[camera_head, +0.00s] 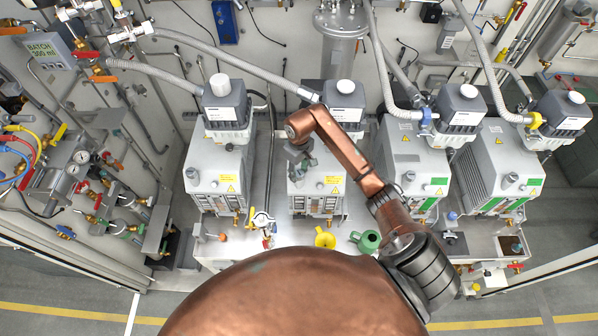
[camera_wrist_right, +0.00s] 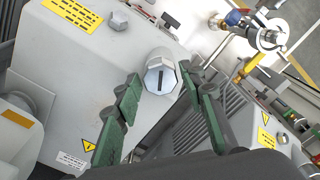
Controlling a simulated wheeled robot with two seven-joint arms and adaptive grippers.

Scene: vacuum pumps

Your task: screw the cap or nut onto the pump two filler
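Pump two (camera_head: 320,178) is the second grey pump from the left in the head view. My right arm reaches over it, and my right gripper (camera_head: 299,158) points down at its top; the filler is hidden there. In the right wrist view, a grey many-sided cap (camera_wrist_right: 161,77) with a dark slot lies between the green fingertips of my right gripper (camera_wrist_right: 160,80). The fingertips are close on both sides of it; I cannot tell whether they touch it. Whether the cap sits fully on the filler cannot be told. My left gripper is not in view.
Similar pumps stand at the left (camera_head: 217,172) and right (camera_head: 413,165). A yellow funnel-like item (camera_head: 325,238) and a green one (camera_head: 367,241) stand on the bench in front. Hoses run above the pumps. A smaller bolt head (camera_wrist_right: 119,20) is near the cap.

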